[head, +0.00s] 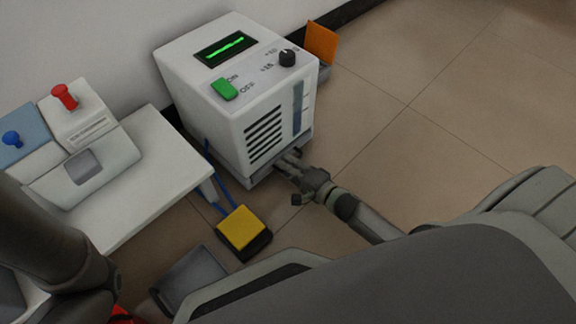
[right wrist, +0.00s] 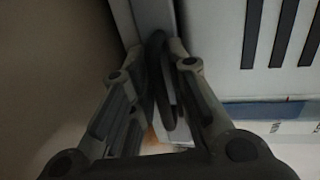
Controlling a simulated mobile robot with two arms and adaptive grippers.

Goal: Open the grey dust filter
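The white machine (head: 225,95) stands on the floor against the wall. A grey strip along its foot, which looks like the dust filter (head: 262,174), sits below the black vent slots. It also shows as a grey band (right wrist: 153,14) at the top of the right wrist view. My right gripper (head: 287,162) is at the strip's right part, low at the machine's front. In the right wrist view its fingertips (right wrist: 155,42) come close together at the band's edge. Whether they grip it is hidden in dark overlap. My left arm (head: 50,245) shows at the lower left; its gripper is out of view.
A white table (head: 165,165) with a blue-button box (head: 25,135) and a red-button box (head: 80,115) stands left. A yellow pedal (head: 241,228) with a blue cable lies on the floor before the machine. An orange panel (head: 321,41) stands behind it. Floor at right is clear.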

